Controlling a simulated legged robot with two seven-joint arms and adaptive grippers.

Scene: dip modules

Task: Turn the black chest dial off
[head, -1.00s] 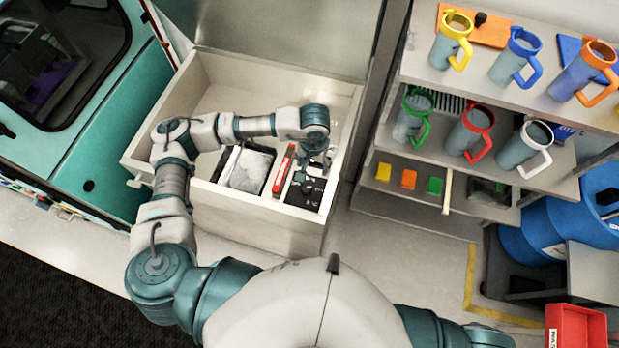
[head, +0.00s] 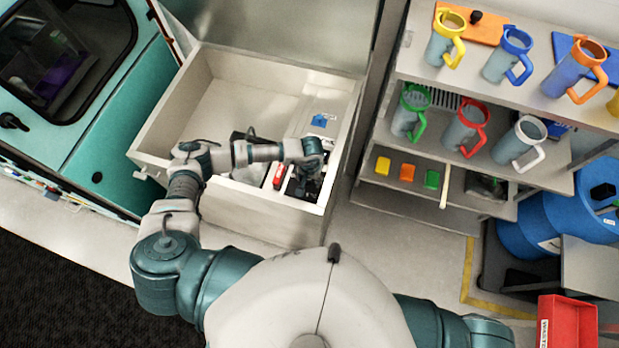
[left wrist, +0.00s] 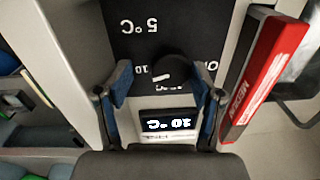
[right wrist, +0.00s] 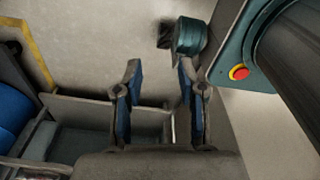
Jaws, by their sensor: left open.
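The black dial (left wrist: 171,69) sits on a black panel (left wrist: 127,40) in the left wrist view, with a white mark on its face. Around it I read "5°C", "10" and part of "OFF"; the white mark does not point at "OFF". A small display (left wrist: 168,124) below it reads 10 °C. My left gripper (left wrist: 162,78) is open, its blue-padded fingers on either side of the dial; I cannot tell if they touch it. In the head view my left gripper (head: 306,178) is over the chest and hides the dial. My right gripper (right wrist: 158,75) is open and empty.
The open white chest (head: 270,223) surrounds the left gripper. A red labelled box (left wrist: 262,80) lies beside the panel; it also shows in the head view (head: 280,176). Shelves with several mugs (head: 466,127) stand at right. A red bin (head: 568,325) is at lower right.

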